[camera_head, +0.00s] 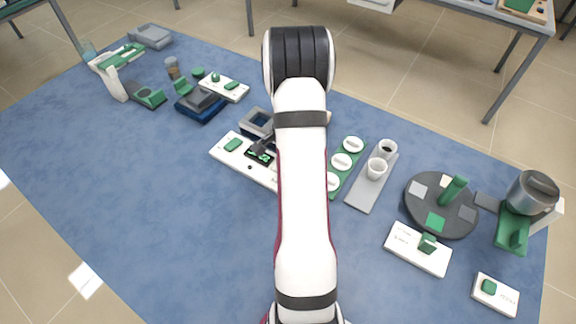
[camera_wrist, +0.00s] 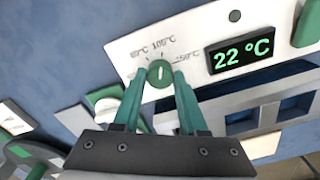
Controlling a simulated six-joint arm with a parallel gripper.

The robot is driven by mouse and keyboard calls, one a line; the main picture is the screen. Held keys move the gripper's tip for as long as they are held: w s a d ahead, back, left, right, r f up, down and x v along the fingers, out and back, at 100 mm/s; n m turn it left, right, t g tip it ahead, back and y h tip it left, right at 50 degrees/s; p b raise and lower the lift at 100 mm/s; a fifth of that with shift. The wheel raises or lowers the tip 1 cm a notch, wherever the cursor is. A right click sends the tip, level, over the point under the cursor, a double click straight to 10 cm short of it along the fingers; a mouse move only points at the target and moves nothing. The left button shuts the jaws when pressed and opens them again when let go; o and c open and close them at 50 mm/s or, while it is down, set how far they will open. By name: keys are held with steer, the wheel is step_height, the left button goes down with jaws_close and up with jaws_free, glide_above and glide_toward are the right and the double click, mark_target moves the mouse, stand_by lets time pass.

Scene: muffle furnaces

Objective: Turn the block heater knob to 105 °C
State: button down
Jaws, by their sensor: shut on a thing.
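The block heater's white panel (camera_wrist: 130,50) carries a round green knob (camera_wrist: 160,72) with a short pale mark on its face. The mark runs nearly up and down in the wrist view, roughly in line with the 105 °C label above it. Other temperature labels sit to the left and right. The display (camera_wrist: 240,52) reads 22 °C. My gripper (camera_wrist: 160,77) is shut on the knob, with a green finger on each side. In the head view the panel (camera_head: 226,150) and display (camera_head: 260,156) show left of my arm, which hides the knob.
The metal heater block (camera_wrist: 215,115) lies beside the panel. A green rack with white round pieces (camera_head: 341,161) and a grey tray with white cups (camera_head: 362,196) stand right of my arm. A dark round turntable (camera_head: 415,203) stands farther right. The blue mat (camera_head: 150,200) is clear at front left.

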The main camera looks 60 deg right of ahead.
steer(key=shift+m, duration=0.4)
steer(key=shift+c, duration=2.2)
jaws_free()
step_height(320, 180, up, 16)
steer(key=shift+a, duration=0.1)
